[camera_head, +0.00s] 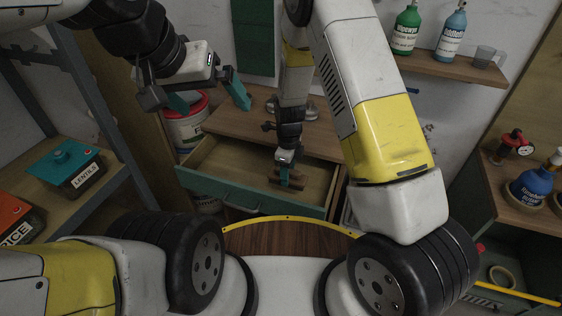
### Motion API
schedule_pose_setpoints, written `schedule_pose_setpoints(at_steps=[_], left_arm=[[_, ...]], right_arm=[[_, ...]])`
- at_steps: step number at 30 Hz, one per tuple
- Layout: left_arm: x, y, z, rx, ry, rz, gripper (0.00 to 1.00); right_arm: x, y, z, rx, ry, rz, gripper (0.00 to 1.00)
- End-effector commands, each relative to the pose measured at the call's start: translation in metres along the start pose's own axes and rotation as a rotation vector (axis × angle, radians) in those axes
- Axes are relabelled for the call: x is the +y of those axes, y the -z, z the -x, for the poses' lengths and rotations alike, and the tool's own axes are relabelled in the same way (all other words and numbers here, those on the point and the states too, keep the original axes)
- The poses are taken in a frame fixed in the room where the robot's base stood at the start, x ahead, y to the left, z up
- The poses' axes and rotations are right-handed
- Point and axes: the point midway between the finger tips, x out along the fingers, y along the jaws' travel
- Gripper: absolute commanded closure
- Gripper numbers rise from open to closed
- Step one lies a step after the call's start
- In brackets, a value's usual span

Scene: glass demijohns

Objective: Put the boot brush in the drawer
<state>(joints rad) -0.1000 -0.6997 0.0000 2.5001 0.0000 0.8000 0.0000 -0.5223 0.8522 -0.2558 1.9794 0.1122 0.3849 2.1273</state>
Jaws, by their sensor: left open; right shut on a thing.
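The drawer (250,196) is pulled open from a wooden cabinet, with a teal front and a pale wooden inside. My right gripper (285,178) reaches down over the open drawer. It is shut on the boot brush (298,185), a small dark brown block partly hidden by the fingers. The brush shows within the drawer's outline; I cannot tell whether it touches the bottom. My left gripper (210,101) is open and empty, up and to the left of the drawer, with its teal fingertips spread apart.
A paint bucket (187,132) stands left of the drawer. The cabinet top (235,121) lies behind it. A left shelf holds a teal-lidded lentils box (75,167). Bottles (406,30) stand on the upper right shelf. The drawer's left part looks empty.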

Motion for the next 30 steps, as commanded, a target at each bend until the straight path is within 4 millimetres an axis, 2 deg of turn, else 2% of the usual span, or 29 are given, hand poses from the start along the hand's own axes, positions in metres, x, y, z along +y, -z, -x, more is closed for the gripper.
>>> schedule_pose_setpoints(at_steps=[3, 10, 15, 27, 28, 30], left_arm=[[0.0, 0.0, 0.0, 0.0, 0.0, 0.0, 0.0], [0.0, 0.0, 0.0, 0.001, 0.0, 0.0, 0.0], [0.0, 0.0, 0.0, 0.0, 0.0, 0.0, 0.0], [0.0, 0.0, 0.0, 0.0, 0.0, 0.0, 0.0], [0.0, 0.0, 0.0, 0.0, 0.0, 0.0, 0.0], [0.0, 0.0, 0.0, 0.0, 0.0, 0.0, 0.0]], right_arm=[[0.001, 0.001, -0.02, 0.001, -0.002, -0.001, 0.99], [0.0, 0.001, -0.038, 0.0, 0.0, 0.0, 0.99], [0.0, 0.001, -0.063, 0.001, -0.001, 0.0, 0.99], [0.0, 0.0, -0.07, 0.0, 0.0, 0.0, 0.99], [0.0, 0.0, -0.069, 0.0, 0.0, 0.0, 0.49], [0.0, 0.0, -0.069, 0.0, 0.0, 0.001, 0.35]])
